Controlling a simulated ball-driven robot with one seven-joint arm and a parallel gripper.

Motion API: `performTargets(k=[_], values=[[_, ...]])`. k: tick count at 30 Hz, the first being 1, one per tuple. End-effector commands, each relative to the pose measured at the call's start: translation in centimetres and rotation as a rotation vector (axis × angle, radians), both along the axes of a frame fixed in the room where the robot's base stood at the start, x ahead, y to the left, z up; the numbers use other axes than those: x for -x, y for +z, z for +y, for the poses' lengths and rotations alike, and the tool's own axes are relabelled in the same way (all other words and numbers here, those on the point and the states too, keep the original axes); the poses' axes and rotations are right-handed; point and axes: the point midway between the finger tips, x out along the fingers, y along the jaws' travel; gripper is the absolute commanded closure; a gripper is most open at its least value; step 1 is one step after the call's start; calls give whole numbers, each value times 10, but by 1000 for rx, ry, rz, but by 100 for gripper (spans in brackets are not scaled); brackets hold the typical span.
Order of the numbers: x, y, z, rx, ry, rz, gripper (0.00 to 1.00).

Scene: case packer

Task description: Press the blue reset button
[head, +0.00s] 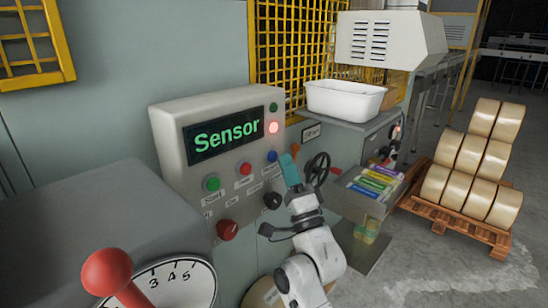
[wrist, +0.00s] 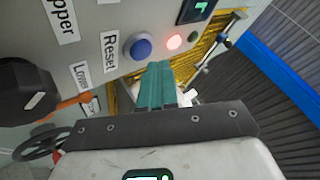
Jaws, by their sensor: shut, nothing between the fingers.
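The blue reset button (head: 271,156) is on the right side of the grey control panel's front, below a lit red lamp. In the wrist view the round blue button (wrist: 138,47) sits beside a "Reset" label (wrist: 110,52). My gripper (head: 289,160) has teal fingers, shut together with nothing between them. In the head view the fingertips are just right of the button. In the wrist view the fingertips (wrist: 158,68) are just below and right of the button, which is fully visible. I see no contact with it.
The panel's display (head: 227,134) reads "Sensor", and its red lamp (head: 273,127) glows. Green and red buttons, a black knob (head: 272,201) and a red knob (head: 228,230) share the panel. A black handwheel (head: 317,170) stands close right of my gripper. A drawer of colored items (head: 360,202) is farther right.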

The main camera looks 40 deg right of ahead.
Motion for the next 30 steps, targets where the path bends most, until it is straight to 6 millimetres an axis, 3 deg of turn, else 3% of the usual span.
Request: performTargets(k=[30], values=[[-12, 0, 0, 0, 0, 0, 100]])
